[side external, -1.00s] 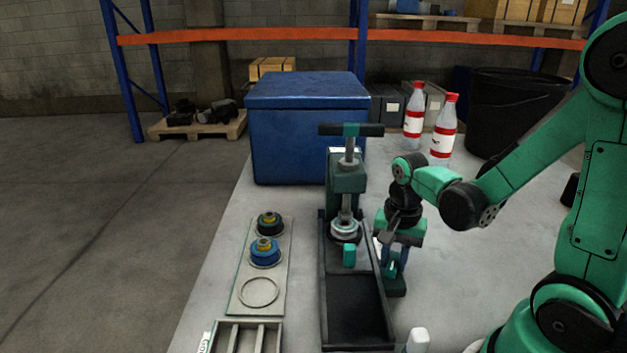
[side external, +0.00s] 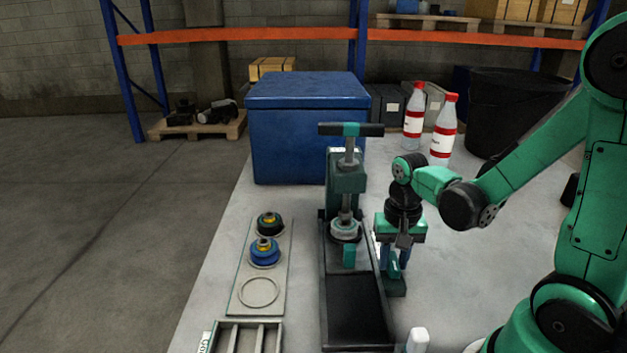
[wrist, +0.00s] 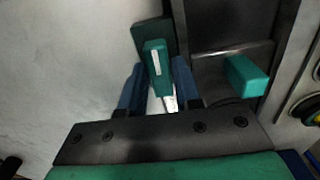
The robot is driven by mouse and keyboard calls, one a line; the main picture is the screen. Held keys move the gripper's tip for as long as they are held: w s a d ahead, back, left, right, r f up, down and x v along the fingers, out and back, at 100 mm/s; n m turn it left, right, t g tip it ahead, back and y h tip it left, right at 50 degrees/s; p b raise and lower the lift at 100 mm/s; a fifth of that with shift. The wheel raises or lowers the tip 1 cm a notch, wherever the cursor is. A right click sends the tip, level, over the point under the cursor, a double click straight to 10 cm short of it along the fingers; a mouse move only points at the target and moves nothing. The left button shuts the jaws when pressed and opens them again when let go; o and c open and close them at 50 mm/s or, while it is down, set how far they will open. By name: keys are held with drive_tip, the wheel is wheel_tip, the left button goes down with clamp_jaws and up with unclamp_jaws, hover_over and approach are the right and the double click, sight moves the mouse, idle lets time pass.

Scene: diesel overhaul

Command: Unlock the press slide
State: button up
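The press (side external: 347,175) stands on the table with a T-shaped top handle and a long dark slide bed. A teal slide handle (side external: 349,256) sits at the front of its ram; it also shows in the wrist view (wrist: 246,76). A small teal-topped lever (wrist: 156,62), which looks like the slide lock, stands beside the bed on a dark green base (side external: 396,287). My gripper (side external: 392,264) points down just right of the bed. In the wrist view its blue fingers (wrist: 157,75) are apart, either side of the lever, with narrow gaps. Contact cannot be told.
Left of the press lie a plate (side external: 243,292) with two round parts and an empty ring, and a divided tray (side external: 238,338). A blue box (side external: 305,130) and two bottles (side external: 442,140) stand behind. A white-topped object (side external: 418,341) is near the front edge.

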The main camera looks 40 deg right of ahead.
drive_tip(key=o, duration=0.4)
drive_tip(key=shift+r, duration=2.75)
drive_tip(key=shift+r, duration=0.1)
drive_tip(key=shift+r, duration=1.9)
